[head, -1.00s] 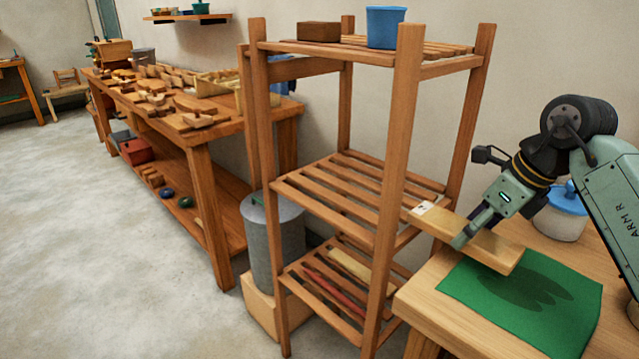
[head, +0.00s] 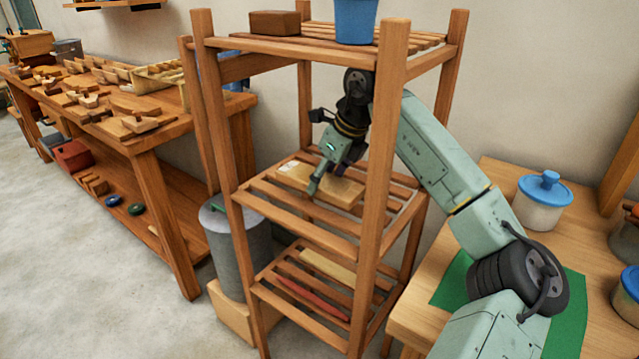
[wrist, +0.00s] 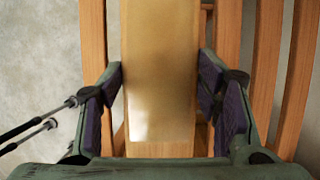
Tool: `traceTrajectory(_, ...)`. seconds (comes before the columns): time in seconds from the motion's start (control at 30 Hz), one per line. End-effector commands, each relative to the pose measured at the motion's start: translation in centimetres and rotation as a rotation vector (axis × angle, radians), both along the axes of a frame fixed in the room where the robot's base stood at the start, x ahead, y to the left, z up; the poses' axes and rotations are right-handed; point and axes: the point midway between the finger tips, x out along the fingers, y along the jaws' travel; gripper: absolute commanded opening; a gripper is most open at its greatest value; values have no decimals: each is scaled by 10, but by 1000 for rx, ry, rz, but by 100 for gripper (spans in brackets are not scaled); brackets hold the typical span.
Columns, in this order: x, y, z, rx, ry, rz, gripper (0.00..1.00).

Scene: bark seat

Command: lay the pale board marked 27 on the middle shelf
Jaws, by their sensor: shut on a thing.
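The pale board (head: 343,193) lies flat and level at the middle shelf (head: 300,227) of the wooden rack, inside its posts. A small white label shows at its left end in the head view; its number is too small to read. My gripper (head: 318,182) is shut on the board, gripping its two long sides. In the wrist view the board (wrist: 158,60) runs lengthwise between the purple finger pads, with the slats below it. Whether the board touches the slats or hovers just above them, I cannot tell.
My arm reaches in between the rack posts, behind the front right post (head: 378,170). A brown block (head: 274,22) and blue bucket (head: 355,20) stand on the top shelf. A pale strip (head: 328,266) and red piece (head: 312,292) lie on the bottom shelf. The middle shelf is otherwise clear.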

Motion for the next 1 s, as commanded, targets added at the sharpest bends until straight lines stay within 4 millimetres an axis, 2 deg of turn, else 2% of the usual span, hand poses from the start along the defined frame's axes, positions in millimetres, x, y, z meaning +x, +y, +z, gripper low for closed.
traceTrajectory(0.17, 7, 11, 1, 0, 0, 1, 24)
traceTrajectory(0.3, 7, 11, -28, 1, 1, 0, 24)
traceTrajectory(0.4, 7, 11, -38, 1, 0, 0, 24)
traceTrajectory(0.63, 7, 11, -35, 0, 0, 1, 24)
traceTrajectory(0.8, 7, 11, -40, 0, 0, 1, 24)
traceTrajectory(0.83, 7, 11, -39, -1, 0, 1, 60)
traceTrajectory(1.0, 7, 11, -39, -1, 0, 1, 71)
